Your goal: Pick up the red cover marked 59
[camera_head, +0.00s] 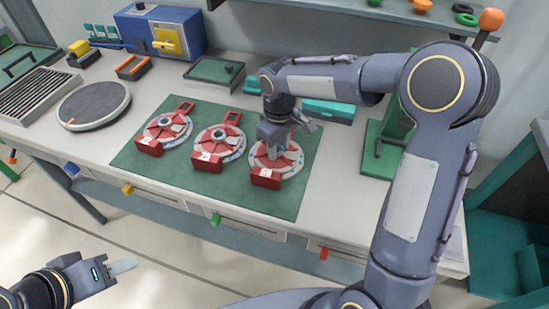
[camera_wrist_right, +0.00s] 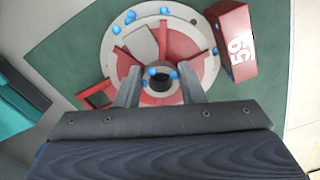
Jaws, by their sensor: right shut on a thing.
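Three red covers, each a red-and-white disc with a red block and a red loop handle, lie in a row on a green mat (camera_head: 210,192). My right gripper (camera_head: 273,152) comes down on the rightmost cover (camera_head: 288,164). In the right wrist view its fingers (camera_wrist_right: 160,88) are shut on the hub of this cover (camera_wrist_right: 205,68). The number on its red block (camera_wrist_right: 235,42) appears turned round and looks like 59. The cover appears to be at mat level; I see no clear gap. My left gripper (camera_head: 122,266) is low at the left, away from the table, its jaw opening unclear.
The middle cover (camera_head: 237,144) is close beside the gripped one; the left cover (camera_head: 180,125) is further off. A green stand (camera_head: 380,155) is at the right.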

